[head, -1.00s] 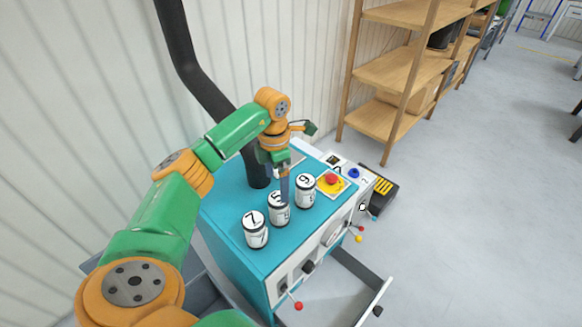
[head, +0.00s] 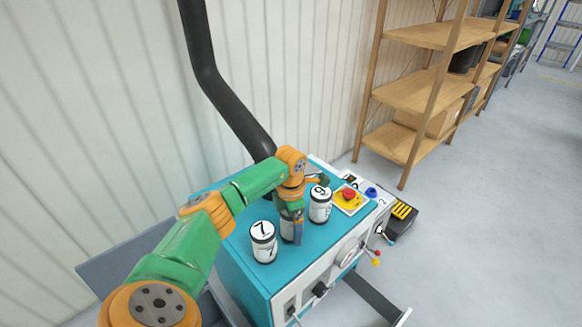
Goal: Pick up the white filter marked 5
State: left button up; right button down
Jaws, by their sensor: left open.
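The white filter marked 5 (head: 287,232) stands upright on the teal machine top, between two other filters. My left gripper (head: 294,228) is over it, pointing down, and hides most of it, including its number. The gripper is open, with a finger reaching down in front of the filter. I cannot tell whether it touches the filter. The filter marked 7 (head: 263,243) stands to the left. The filter marked 9 (head: 320,205) stands to the right, close to the gripper. My right gripper is out of view.
The teal machine (head: 240,262) carries a red button on a yellow plate (head: 349,197) and a blue knob (head: 371,192) at the right. A black pipe (head: 225,95) rises behind. Wooden shelves (head: 415,90) stand at the back right.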

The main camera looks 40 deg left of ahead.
pick_arm(q)
jog(key=c, duration=1.4)
